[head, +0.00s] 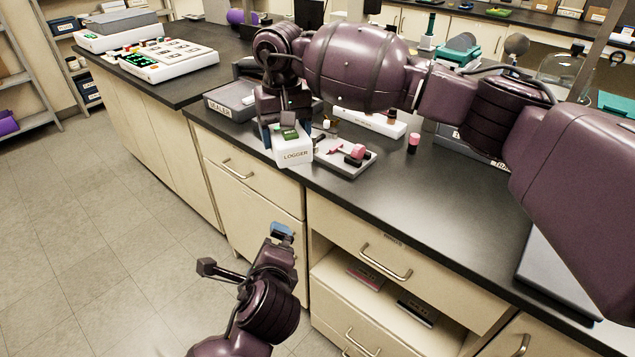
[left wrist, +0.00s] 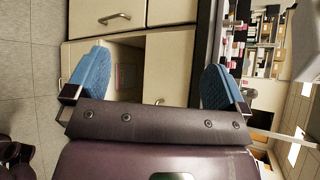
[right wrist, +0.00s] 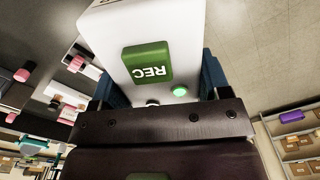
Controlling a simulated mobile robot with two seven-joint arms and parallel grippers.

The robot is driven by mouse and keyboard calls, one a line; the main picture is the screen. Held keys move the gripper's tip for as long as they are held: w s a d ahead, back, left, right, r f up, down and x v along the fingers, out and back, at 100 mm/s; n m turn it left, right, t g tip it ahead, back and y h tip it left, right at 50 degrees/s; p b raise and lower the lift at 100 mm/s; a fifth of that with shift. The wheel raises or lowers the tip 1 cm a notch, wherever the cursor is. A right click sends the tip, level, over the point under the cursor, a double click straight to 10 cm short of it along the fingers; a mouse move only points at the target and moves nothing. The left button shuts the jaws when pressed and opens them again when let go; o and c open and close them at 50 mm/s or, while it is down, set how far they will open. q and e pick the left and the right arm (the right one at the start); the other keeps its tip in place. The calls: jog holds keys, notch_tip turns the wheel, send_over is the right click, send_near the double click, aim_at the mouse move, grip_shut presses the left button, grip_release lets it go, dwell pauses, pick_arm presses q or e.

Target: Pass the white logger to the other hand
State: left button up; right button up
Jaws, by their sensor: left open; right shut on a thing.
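The white logger (head: 292,154) is a white box marked LOGGER, near the front edge of the black counter in the head view. My right gripper (head: 284,125) comes down from above and is shut on it. In the right wrist view the logger (right wrist: 140,45) fills the space between the blue fingers, with a green REC button and a lit green light showing. My left gripper (head: 282,233) is below and in front of the counter, apart from the logger. In the left wrist view its blue fingers (left wrist: 153,85) are wide open with nothing between them.
A grey tray (head: 345,163) with pink and black parts lies right of the logger. A grey box marked SEALER (head: 230,101) stands behind left. The floor (head: 110,240) at left is clear.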

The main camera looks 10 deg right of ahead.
pick_arm(q)
jog(key=d+r+m+t+y, duration=0.1)
jog(key=d+r+m+t, duration=0.1)
jog(key=d+r+m, duration=0.45)
jog(key=m+t+y, duration=0.2)
jog(key=m+t, duration=0.1)
send_near(297, 147)
jog(key=w, duration=0.3)
jog(key=w+a, duration=0.1)
jog(key=w, duration=0.3)
jog(key=w+a, duration=0.1)
jog(key=w, duration=0.3)
jog(key=shift+w, duration=0.15)
jog(key=c, duration=0.9)
jog(key=shift+c, duration=1)
pick_arm(e)
jog(key=o, duration=1.4)
